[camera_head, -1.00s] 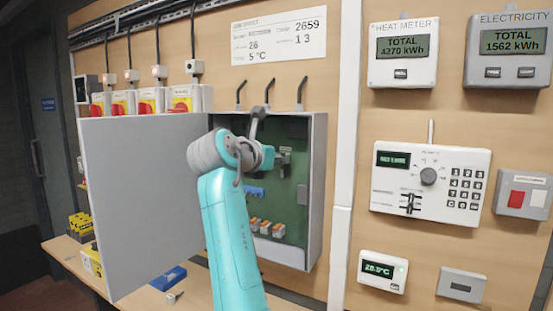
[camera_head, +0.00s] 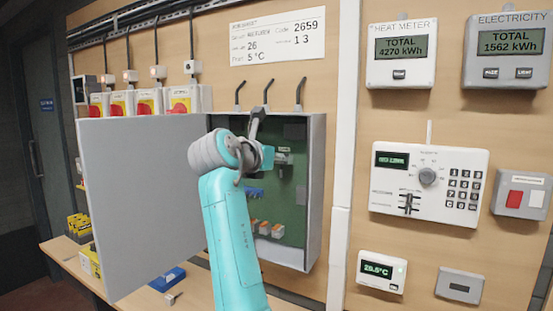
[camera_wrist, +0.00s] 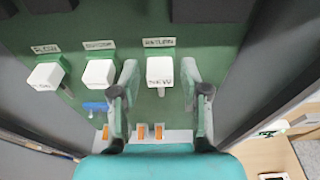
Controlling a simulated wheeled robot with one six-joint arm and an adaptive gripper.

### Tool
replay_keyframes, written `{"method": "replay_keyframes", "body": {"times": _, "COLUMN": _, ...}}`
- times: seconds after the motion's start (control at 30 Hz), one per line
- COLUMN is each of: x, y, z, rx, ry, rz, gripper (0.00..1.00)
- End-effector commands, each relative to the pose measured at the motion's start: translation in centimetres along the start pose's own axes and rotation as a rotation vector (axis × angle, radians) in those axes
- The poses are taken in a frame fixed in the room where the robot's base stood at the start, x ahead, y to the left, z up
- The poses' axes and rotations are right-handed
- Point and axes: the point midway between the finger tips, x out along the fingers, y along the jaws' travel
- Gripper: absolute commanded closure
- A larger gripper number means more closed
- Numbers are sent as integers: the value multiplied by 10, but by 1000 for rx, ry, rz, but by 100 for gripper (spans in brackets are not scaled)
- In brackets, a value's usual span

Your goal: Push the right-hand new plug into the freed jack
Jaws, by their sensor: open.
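Three white plugs sit in a row on the green board in the wrist view, under small label strips. The right-hand plug (camera_wrist: 160,71) has dark lettering that seems to read NEW. My gripper (camera_wrist: 159,75) is open, with one finger on each side of this plug and a visible gap to it. The middle plug (camera_wrist: 98,73) is left of the fingers, and the left plug (camera_wrist: 46,76) is farther left. Any jack behind the right-hand plug is hidden. In the head view my gripper (camera_head: 268,158) is inside the open cabinet, largely covered by my wrist.
The cabinet's grey door (camera_head: 145,205) stands open at left. Its right wall (camera_head: 316,190) is close to my arm. A blue part (camera_wrist: 96,107) and several orange-tipped connectors (camera_wrist: 141,131) lie below the plugs.

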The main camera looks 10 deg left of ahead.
Motion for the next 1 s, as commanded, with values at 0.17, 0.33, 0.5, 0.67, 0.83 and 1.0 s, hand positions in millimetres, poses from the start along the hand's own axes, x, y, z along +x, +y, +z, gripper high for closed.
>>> {"method": "replay_keyframes", "body": {"times": 0.17, "x": -5, "y": 1, "z": -1, "rx": -1, "ry": 0, "rz": 1, "gripper": 54}}
{"method": "replay_keyframes", "body": {"times": 0.33, "x": -17, "y": 1, "z": -4, "rx": -1, "ry": -1, "rz": 1, "gripper": 54}}
{"method": "replay_keyframes", "body": {"times": 0.5, "x": -28, "y": 0, "z": -6, "rx": 1, "ry": 0, "rz": 1, "gripper": 54}}
{"method": "replay_keyframes", "body": {"times": 0.67, "x": -39, "y": 1, "z": -8, "rx": 0, "ry": -1, "rz": 1, "gripper": 54}}
{"method": "replay_keyframes", "body": {"times": 0.83, "x": -50, "y": 1, "z": -11, "rx": -1, "ry": 0, "rz": 1, "gripper": 54}}
{"method": "replay_keyframes", "body": {"times": 1.0, "x": -62, "y": 1, "z": -13, "rx": 0, "ry": 0, "rz": 1, "gripper": 54}}
